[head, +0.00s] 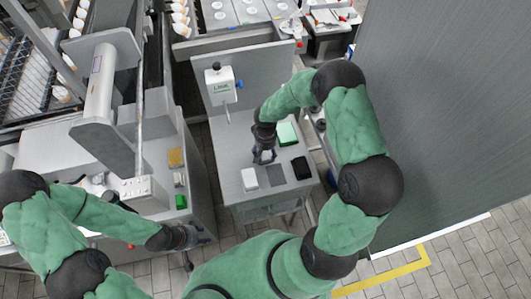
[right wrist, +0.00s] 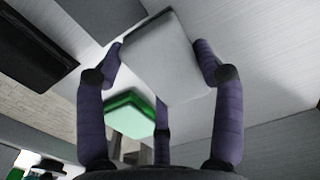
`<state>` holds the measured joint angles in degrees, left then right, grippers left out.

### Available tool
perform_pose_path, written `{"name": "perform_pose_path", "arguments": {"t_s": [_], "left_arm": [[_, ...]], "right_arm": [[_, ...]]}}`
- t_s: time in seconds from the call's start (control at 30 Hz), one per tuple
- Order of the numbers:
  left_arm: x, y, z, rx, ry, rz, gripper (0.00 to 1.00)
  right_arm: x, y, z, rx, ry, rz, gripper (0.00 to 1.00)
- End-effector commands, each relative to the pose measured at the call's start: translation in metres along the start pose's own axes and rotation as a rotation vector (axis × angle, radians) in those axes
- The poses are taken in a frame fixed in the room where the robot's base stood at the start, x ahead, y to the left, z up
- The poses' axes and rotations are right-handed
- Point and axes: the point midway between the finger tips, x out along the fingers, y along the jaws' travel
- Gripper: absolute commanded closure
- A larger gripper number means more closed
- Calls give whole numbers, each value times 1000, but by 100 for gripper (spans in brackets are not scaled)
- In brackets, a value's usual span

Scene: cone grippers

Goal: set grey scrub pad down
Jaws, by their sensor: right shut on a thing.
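The grey scrub pad (right wrist: 165,55) is a light grey, square block between the fingertips of my right gripper (right wrist: 160,62) in the right wrist view. The fingers are shut on it from both sides. In the head view my right gripper (head: 264,158) is over the middle of the small grey table (head: 232,160), and I cannot clearly make out the held pad there. I cannot tell whether the pad touches the table. My left gripper (head: 187,238) is far to the left, low by the left counter; its fingers are too small to judge.
A white block (head: 249,179), a flat dark grey square (head: 276,174) and a black pad (head: 301,168) lie along the near part of the table. A green-and-white block (head: 287,133) lies behind. A white dispenser (head: 221,87) hangs on the back panel.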

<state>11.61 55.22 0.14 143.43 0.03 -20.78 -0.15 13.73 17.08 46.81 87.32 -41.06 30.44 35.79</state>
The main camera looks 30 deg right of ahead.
Motion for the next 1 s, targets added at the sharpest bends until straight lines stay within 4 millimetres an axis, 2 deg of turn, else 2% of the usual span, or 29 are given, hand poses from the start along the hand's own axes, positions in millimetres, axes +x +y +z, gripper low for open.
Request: {"name": "perform_pose_path", "arguments": {"t_s": [0.07,0.17,0.4,0.7,1.0], "left_arm": [[-3,1,0,0,0,0,60],[-4,2,0,0,0,0,60],[-10,4,0,0,0,0,60],[-10,4,0,0,0,0,60],[-11,4,0,0,0,0,60]], "right_arm": [[-15,0,-1,1,3,0,54],[-30,-3,12,-1,3,0,54],[-77,-14,50,-1,4,0,54],[-99,-31,105,-2,3,0,54],[-110,-38,132,0,1,0,54]]}}
